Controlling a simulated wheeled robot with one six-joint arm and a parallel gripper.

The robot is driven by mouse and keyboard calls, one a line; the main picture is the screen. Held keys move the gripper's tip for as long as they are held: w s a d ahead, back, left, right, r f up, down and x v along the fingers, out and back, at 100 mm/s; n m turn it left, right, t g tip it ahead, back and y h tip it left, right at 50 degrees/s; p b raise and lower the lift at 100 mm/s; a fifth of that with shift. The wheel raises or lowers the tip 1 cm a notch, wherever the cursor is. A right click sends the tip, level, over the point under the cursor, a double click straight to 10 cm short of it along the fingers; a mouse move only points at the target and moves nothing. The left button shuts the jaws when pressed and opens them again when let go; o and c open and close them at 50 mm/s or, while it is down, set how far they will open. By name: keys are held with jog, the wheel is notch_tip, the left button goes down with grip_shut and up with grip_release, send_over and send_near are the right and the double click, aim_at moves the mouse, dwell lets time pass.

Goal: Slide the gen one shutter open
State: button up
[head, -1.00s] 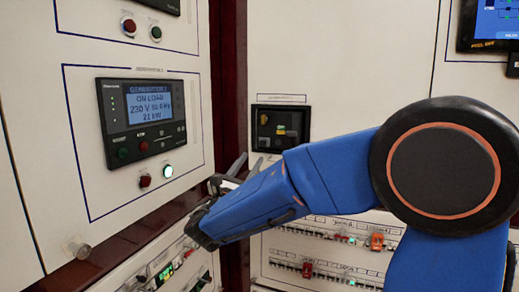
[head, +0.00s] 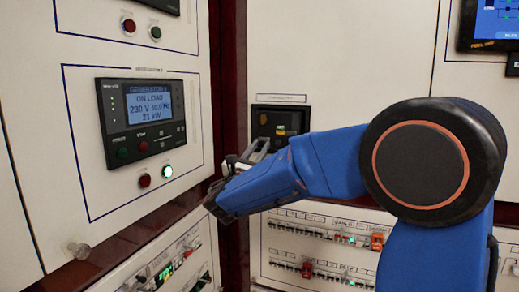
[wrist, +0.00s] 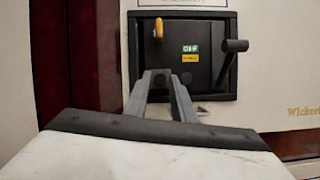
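The gen one unit is a black box (head: 258,130) set in the pale panel right of the dark red post, under a small blue-framed label too blurred to read. In the wrist view its dark face (wrist: 190,85) bears a yellow piece (wrist: 158,29) at the upper left, a green-and-white tag (wrist: 190,49) and a black lever (wrist: 233,47) at the right. I cannot tell which part is the shutter. My gripper (head: 261,146) is just below the box's lower left. In the wrist view my gripper (wrist: 163,78) overlaps the box's lower middle, holding nothing visible; contact is unclear.
A generator control panel (head: 145,115) with a lit screen reading ON LOAD stands on the left wall. Rows of breakers (head: 330,237) lie below the box. A blue screen (head: 497,20) is at the upper right. The dark red post (wrist: 95,60) runs close on the left.

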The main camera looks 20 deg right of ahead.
aim_at(278, 140)
grip_shut()
jog(key=shift+s+d, duration=0.7)
jog(key=shift+d, duration=0.25)
jog(key=shift+s+d, duration=0.65)
jog(key=shift+d, duration=0.3)
jog(key=shift+o, duration=2.2)
grip_release()
jog(key=shift+d, duration=0.1)
jog(key=v, duration=1.7)
